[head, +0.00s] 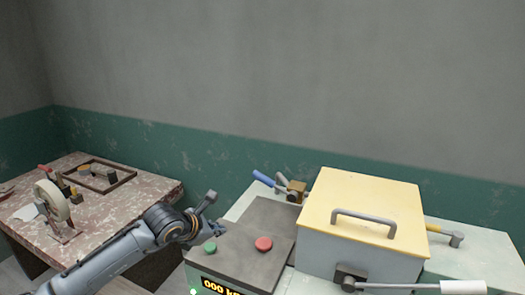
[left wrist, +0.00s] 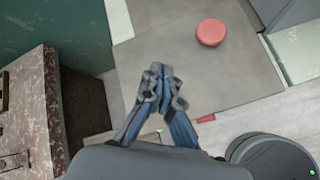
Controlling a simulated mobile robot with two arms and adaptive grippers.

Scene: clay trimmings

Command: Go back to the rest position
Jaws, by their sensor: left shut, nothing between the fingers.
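My left gripper (head: 207,212) is shut and empty. My right gripper is not in view.
A box with a yellow lid and grey handle (head: 365,207) stands to the right on the pale bench (head: 457,262). A white-gripped lever (head: 463,287) juts out in front. At left, a mottled table (head: 110,213) holds a tape roll (head: 52,201) and a dark frame (head: 122,176).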

